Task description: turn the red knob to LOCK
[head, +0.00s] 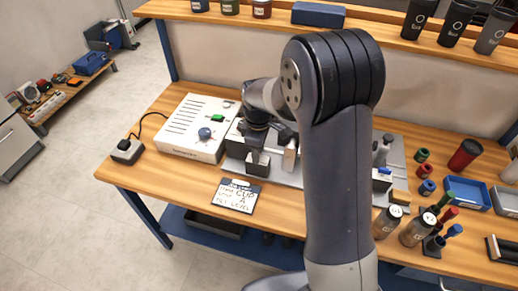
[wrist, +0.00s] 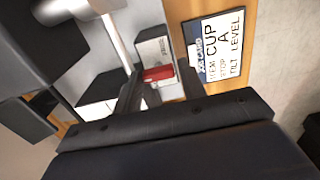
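The red knob (wrist: 158,73) shows in the wrist view, on a light grey block, between and just beyond my two dark fingers. My gripper (wrist: 160,72) is open, one finger on each side of the knob, with a gap visible at least on the right side. I cannot tell whether the left finger touches it. In the head view my gripper (head: 257,158) points down over the grey fixture plate (head: 233,165), and the knob is hidden there. The LOCK marking cannot be read in either view.
A job card (head: 237,196) lies in front of the plate; it also shows in the wrist view (wrist: 213,45). A white control box (head: 192,127) with a blue knob and green button stands left. Bottles (head: 388,221), a blue tray (head: 466,192) and a red cup (head: 465,154) stand right.

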